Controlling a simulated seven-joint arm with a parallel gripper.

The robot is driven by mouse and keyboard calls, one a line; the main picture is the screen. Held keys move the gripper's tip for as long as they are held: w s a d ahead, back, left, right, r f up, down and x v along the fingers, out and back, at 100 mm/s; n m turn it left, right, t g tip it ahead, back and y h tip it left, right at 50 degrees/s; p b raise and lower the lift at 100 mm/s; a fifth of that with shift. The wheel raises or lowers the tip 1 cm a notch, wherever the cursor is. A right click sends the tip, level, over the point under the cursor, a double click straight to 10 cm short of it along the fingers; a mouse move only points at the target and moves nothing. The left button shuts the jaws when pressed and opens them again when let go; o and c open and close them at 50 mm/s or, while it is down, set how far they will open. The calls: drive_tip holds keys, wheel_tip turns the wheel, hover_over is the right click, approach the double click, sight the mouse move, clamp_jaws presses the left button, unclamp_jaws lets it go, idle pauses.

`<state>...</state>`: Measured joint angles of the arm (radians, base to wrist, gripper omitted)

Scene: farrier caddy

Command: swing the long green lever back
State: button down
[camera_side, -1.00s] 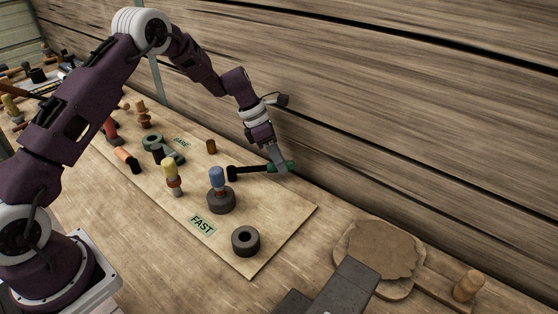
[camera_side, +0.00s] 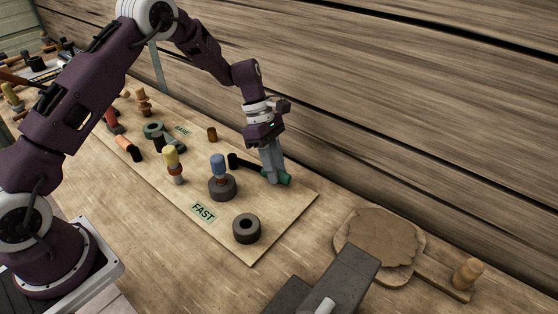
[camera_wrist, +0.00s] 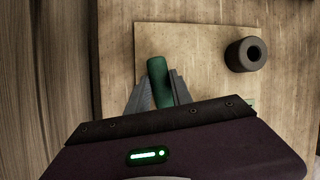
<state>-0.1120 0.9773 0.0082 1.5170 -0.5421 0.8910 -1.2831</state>
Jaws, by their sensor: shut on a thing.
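The long lever has a black pivot end and dark bar (camera_side: 243,162) and a green grip (camera_side: 286,179). It lies low over the pale board (camera_side: 295,205), near the board's back right edge. My gripper (camera_side: 272,178) is shut on the green grip, its fingers reaching down around it. In the wrist view the green grip (camera_wrist: 157,72) sticks out between my gripper's fingers (camera_wrist: 160,98); the rest of the lever is hidden by my gripper there.
A grey ring (camera_side: 247,228) sits near the FAST label (camera_side: 204,212). A blue-topped knob (camera_side: 218,168) and a yellow-topped one (camera_side: 171,158) stand left of the lever. The plank wall (camera_side: 400,120) rises close behind. The board's right corner is clear.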

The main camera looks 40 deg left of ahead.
drive_tip(key=shift+s+d+m+g, duration=0.1)
drive_tip(key=shift+s+m+g, duration=0.4)
drive_tip(key=shift+s+m, duration=0.75)
drive_tip(key=shift+s, duration=0.1)
drive_tip(key=c, duration=1.1)
unclamp_jaws()
drive_tip(key=v, duration=0.7)
